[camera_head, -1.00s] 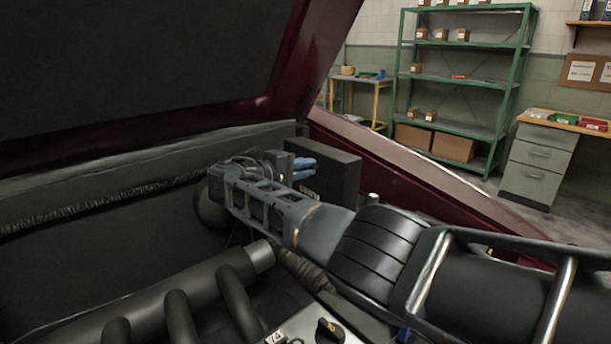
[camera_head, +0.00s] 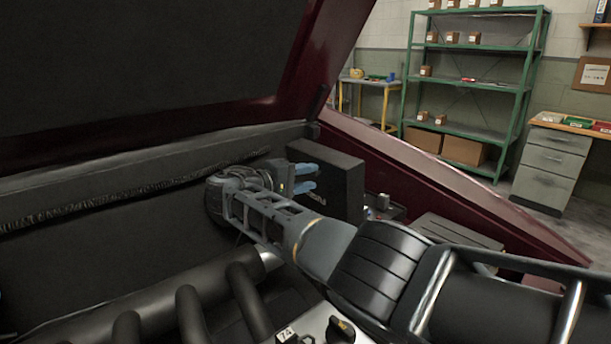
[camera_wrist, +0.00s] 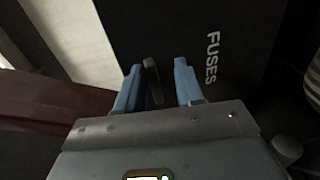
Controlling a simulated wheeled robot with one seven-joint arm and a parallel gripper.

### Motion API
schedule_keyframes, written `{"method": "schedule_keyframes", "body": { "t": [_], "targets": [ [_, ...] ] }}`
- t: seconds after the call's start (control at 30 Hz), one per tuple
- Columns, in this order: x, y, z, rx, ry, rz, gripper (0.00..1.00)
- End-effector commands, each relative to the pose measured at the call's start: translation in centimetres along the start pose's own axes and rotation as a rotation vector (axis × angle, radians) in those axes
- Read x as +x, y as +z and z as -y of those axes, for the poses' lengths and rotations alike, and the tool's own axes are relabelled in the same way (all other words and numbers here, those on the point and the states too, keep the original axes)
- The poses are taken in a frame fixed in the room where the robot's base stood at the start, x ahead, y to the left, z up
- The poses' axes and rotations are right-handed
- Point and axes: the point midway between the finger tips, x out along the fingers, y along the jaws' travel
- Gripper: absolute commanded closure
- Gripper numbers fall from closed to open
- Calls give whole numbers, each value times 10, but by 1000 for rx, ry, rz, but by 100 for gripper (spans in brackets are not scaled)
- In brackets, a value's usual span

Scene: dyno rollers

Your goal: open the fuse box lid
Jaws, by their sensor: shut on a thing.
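The black fuse box lid (camera_head: 338,182) shows in the head view as a dark panel standing up near the far corner of the engine bay. In the wrist view its dark face (camera_wrist: 225,25) carries white "FUSES" lettering. My gripper (camera_head: 312,178) is at the lid's left side, with its blue fingertips against it. In the wrist view the fingers of my gripper (camera_wrist: 157,85) are either side of a thin dark tab (camera_wrist: 152,80) on the lid's face, and are shut on it. Most of the box under the lid is hidden; small parts (camera_head: 378,207) show beyond the panel.
The raised dark red hood (camera_head: 300,60) hangs over the bay at upper left. Thick black pipes (camera_head: 190,310) lie at lower left, and a cap with a yellow mark (camera_head: 341,330) is below my arm. The red fender (camera_head: 440,185) borders the right; shelves stand beyond.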

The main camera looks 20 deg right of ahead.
Motion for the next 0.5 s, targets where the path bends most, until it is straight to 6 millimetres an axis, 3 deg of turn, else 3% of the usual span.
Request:
{"method": "schedule_keyframes", "body": {
  "t": [0.13, 0.5],
  "targets": [
    [3, 2, 4, -5, -6, 7, 62],
    [1, 1, 0, -1, -2, 6, 62]
  ]
}}
